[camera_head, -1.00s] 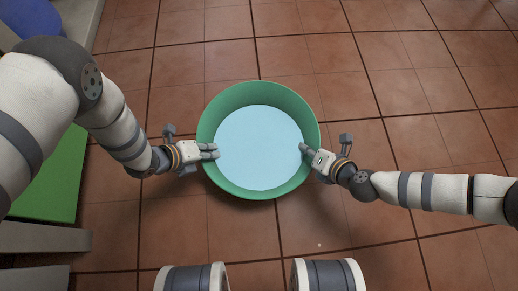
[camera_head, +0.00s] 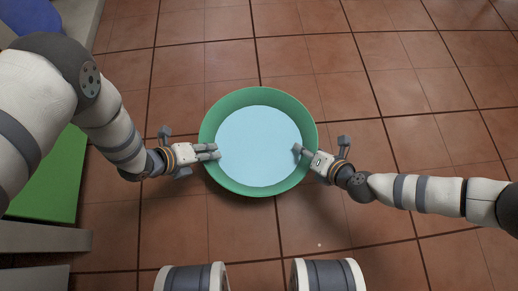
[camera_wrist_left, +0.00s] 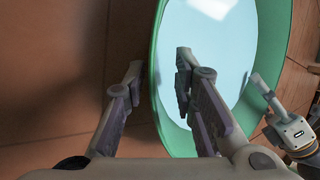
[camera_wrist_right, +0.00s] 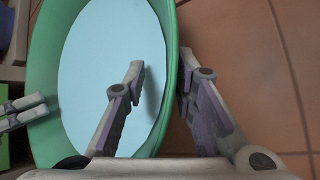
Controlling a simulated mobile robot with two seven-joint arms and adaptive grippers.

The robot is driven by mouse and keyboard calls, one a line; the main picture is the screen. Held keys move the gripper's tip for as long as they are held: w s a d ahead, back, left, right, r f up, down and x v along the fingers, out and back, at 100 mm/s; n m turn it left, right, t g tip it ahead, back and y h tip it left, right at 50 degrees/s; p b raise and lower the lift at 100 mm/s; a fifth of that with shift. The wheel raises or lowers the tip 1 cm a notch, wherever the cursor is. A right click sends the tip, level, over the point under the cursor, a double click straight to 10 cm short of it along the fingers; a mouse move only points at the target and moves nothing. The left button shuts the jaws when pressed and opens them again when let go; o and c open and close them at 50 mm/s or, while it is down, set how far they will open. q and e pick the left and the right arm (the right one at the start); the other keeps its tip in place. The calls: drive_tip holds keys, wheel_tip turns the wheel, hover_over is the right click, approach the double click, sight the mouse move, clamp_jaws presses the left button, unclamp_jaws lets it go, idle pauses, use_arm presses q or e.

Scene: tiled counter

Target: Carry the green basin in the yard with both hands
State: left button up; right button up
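The green basin (camera_head: 249,190) holds a flat light-blue surface (camera_head: 258,145) and sits level in the middle of the head view. My left gripper (camera_head: 209,151) is at its left rim, and my right gripper (camera_head: 304,152) is at its right rim. In the left wrist view, the fingers (camera_wrist_left: 160,75) straddle the basin wall (camera_wrist_left: 155,75), one inside and one outside. In the right wrist view, the fingers (camera_wrist_right: 160,75) likewise straddle the wall (camera_wrist_right: 174,60). The basin's underside is hidden.
Reddish floor tiles (camera_head: 400,70) surround the basin, with clear floor behind it and to the right. A green flat surface (camera_head: 50,185) and grey ledges (camera_head: 45,238) lie at the left edge. A blue object (camera_head: 35,15) is at the top left.

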drive_tip(key=shift+s+d+r, duration=0.1)
drive_tip(key=shift+d+r, duration=0.05)
use_arm(q)
drive_tip(key=v, duration=1)
use_arm(e)
drive_tip(key=v, duration=1.1)
drive_tip(key=shift+s+r, duration=0.2)
drive_tip(key=shift+r, duration=0.05)
